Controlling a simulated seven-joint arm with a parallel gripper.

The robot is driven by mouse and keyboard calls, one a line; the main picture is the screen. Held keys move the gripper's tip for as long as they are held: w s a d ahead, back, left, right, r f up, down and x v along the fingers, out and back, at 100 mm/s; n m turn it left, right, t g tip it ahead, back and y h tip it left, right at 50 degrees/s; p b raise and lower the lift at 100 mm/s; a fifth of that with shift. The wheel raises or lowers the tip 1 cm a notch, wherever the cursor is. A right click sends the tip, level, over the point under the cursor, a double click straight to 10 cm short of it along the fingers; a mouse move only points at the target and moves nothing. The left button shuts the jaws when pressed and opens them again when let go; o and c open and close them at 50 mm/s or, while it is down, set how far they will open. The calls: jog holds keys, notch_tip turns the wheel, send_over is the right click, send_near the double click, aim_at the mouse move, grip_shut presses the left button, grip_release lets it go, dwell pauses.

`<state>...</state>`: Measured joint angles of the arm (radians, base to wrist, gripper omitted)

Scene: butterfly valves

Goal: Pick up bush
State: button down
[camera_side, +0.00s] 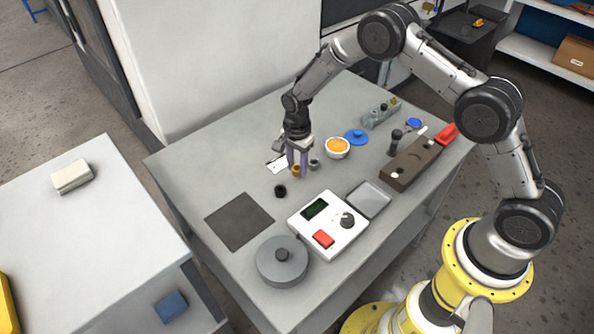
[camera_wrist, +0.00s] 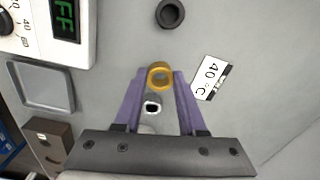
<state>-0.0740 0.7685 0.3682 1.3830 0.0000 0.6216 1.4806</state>
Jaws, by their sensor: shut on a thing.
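The bush, a brass-coloured ring (camera_wrist: 160,68), sits between the fingertips of my gripper (camera_wrist: 159,76) in the wrist view, with a purple finger touching each side. In the side view my gripper (camera_side: 297,171) points down over the middle of the table, and the bush (camera_side: 296,170) shows as a small brass patch at the fingertips. My gripper is shut on it. I cannot tell whether the bush rests on the table or hangs just above it.
A small grey ring (camera_side: 314,164) and a black ring (camera_side: 280,191) are close by. A white "40 °C" card (camera_wrist: 211,77) lies beside the fingers. A control box (camera_side: 328,224), grey lidded pot (camera_side: 282,261), orange-filled bowl (camera_side: 337,147) and brown block (camera_side: 411,163) surround the spot.

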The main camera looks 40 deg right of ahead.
jog(key=s+d+r, duration=0.1)
jog(key=s+r, duration=0.9)
jog(key=s, duration=0.4)
jog(key=shift+r, duration=0.1)
jog(key=c, duration=1.1)
grip_release()
jog(key=shift+c, duration=0.2)
grip_shut()
jog(key=w+d+n, duration=0.1)
jog(key=w+d, duration=1)
jog(key=w, duration=0.3)
jog(key=shift+m, duration=0.5)
jog(key=shift+d+f, duration=0.85)
jog(key=shift+f, duration=0.7)
jog(key=shift+d+f, duration=0.85)
jog(key=shift+f, duration=0.75)
jog(key=shift+d+f, duration=0.85)
jog(key=shift+f, duration=0.7)
